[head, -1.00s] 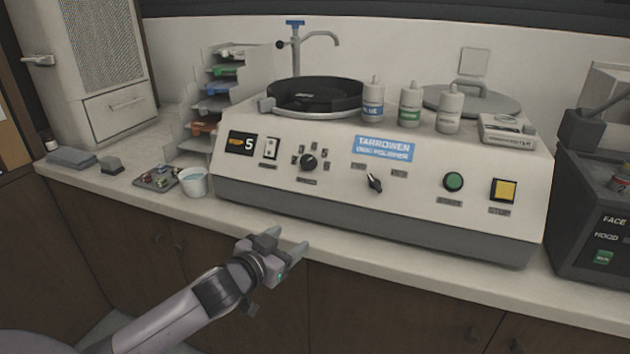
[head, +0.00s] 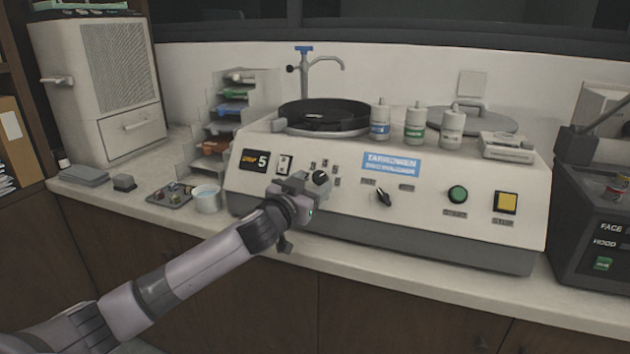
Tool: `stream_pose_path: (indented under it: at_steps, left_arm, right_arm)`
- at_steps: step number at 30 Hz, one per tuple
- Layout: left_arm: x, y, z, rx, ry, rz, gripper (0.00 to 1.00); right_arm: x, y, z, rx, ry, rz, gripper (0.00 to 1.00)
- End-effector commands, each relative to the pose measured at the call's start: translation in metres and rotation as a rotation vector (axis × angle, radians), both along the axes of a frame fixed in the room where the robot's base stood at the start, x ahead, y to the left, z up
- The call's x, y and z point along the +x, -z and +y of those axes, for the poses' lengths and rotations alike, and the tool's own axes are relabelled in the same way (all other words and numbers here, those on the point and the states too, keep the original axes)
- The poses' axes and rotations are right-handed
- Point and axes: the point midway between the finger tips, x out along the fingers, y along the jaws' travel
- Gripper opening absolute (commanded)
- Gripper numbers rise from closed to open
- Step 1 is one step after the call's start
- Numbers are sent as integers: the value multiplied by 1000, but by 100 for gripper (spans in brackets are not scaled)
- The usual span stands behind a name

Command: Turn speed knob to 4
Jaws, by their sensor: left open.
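The speed knob (head: 320,178) is a round black dial with a light pointer mark on the polisher's sloped front panel. Small number labels stand around it, some hidden by my gripper. The display (head: 254,161) left of it reads 5. My left gripper (head: 311,184) is open, with its fingertips right at the knob from the lower left. I cannot tell whether the fingers touch it. My right gripper is not in view.
On the same panel are a white rocker switch (head: 284,164), a black lever knob (head: 384,198), a green button (head: 458,194) and a yellow button (head: 506,202). A white cup (head: 207,200) stands left of the machine.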

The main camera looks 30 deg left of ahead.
Motion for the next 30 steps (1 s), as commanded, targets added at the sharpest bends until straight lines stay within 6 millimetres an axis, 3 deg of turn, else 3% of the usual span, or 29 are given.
stream_pose_path:
  at_steps: [6,17,23,30]
  left_arm:
    - [16,0,2,-1,0,0,61]
    - [19,1,2,-1,1,1,61]
    - [19,1,2,0,1,1,5]
    - [19,2,1,-11,-5,-1,5]
  right_arm:
    - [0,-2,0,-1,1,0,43]
    - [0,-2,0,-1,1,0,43]
    - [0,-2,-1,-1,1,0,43]
    - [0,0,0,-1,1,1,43]
